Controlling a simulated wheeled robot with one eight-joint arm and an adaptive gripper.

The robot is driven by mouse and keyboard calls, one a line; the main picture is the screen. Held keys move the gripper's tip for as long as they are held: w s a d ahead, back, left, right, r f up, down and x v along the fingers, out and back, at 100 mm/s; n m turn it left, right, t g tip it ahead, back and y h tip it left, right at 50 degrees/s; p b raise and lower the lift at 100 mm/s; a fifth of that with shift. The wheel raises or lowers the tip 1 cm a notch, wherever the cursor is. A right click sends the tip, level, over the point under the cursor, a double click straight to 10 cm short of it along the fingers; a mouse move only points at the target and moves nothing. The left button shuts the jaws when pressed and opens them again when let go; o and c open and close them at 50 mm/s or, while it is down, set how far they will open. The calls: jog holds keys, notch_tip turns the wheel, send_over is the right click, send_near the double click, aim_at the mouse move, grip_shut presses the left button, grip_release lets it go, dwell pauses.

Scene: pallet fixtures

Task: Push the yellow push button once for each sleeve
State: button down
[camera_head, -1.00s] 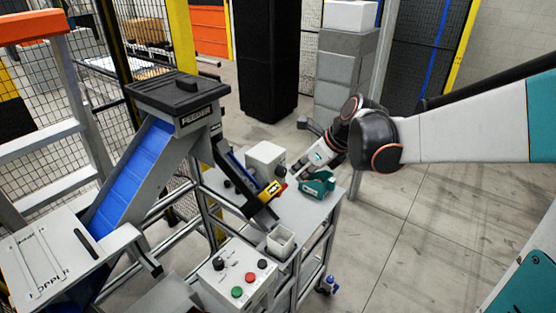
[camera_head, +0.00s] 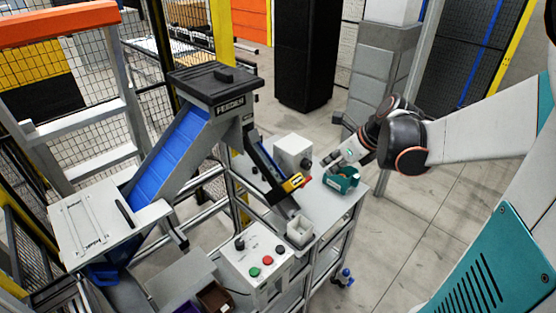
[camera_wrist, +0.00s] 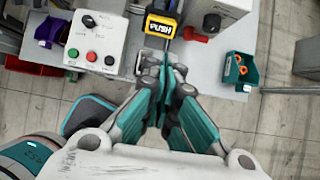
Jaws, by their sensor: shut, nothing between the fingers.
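The yellow push button block (camera_head: 294,182), with black marking, is at the lower end of the sloping chute. In the wrist view the yellow block (camera_wrist: 161,26) reads PUSH and is just beyond the fingertips, slightly left of centre. A red part sticks out to its right. My gripper (camera_wrist: 166,58) is shut and empty, its teal fingers pointing toward the block; I cannot tell whether they touch it. In the head view my gripper (camera_head: 332,178) is right of the block. A teal bin (camera_wrist: 231,72) holds an orange ring-like part; I cannot tell whether it is a sleeve.
A white open cup (camera_head: 300,231) stands below the chute end. A grey control box (camera_head: 256,262) with red, green and black controls is in front. The floor to the right is clear.

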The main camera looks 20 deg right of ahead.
jog(key=x, duration=1.4)
jog(key=shift+b, duration=0.45)
jog(key=shift+f, duration=0.1)
jog(key=shift+b+x, duration=1.3)
jog(key=p+v, duration=0.2)
jog(key=v, duration=1.2)
jog(key=shift+p, duration=0.35)
